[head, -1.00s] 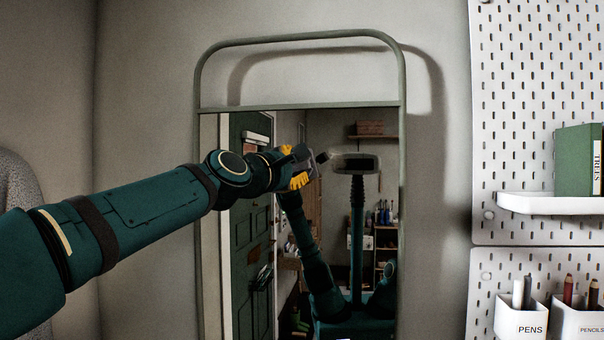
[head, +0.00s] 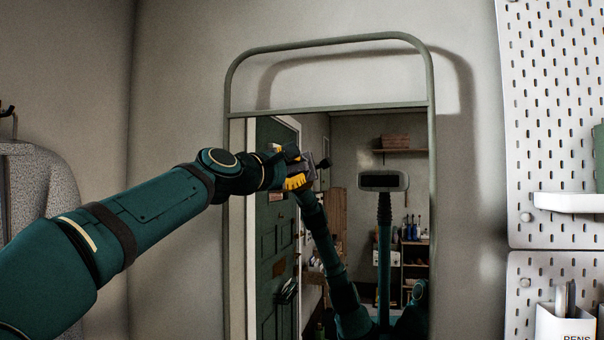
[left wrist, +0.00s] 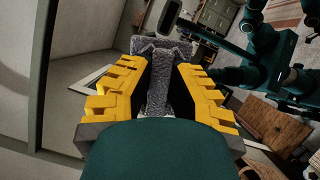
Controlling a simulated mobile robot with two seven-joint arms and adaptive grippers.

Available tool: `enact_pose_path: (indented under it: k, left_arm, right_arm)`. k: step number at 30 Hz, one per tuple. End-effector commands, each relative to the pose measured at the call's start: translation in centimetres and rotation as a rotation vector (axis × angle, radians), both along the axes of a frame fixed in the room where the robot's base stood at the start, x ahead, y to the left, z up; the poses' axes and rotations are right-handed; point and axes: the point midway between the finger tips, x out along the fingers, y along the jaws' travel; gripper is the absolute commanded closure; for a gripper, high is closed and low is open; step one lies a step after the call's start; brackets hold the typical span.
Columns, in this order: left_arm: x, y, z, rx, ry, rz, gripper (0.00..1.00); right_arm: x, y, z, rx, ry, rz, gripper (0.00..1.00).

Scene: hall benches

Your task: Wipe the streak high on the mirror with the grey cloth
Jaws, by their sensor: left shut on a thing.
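The mirror (head: 350,130) stands against the wall in the head view, in a pale green frame with a rounded top. My left gripper (head: 302,168), with yellow finger pads, is in front of the upper left part of the glass. In the left wrist view, the grey cloth (left wrist: 160,85) is between the yellow fingers, and the left gripper (left wrist: 160,78) is shut on it. In the head view the cloth is mostly hidden by the fingers. I cannot tell whether it touches the glass. I cannot make out the streak now. My right gripper is not in view.
A white pegboard (head: 553,120) with a shelf (head: 570,202) and a pen holder (head: 566,323) is on the wall at the right. A grey coat (head: 45,185) hangs at the far left. The glass reflects my own body, a green door and shelves.

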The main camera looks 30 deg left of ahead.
Motion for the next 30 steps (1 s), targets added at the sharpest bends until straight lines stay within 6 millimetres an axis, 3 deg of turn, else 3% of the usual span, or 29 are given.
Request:
enact_pose_path:
  k: [11, 30]
  left_arm:
    - [-0.2, 0.1, 0.0, 0.0, -0.001, 0.001, 1.0]
    - [-5.5, -1.3, 0.1, 0.001, -0.002, 0.001, 1.0]
  right_arm:
    - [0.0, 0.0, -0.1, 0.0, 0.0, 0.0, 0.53]
    - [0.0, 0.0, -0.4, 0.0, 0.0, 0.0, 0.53]
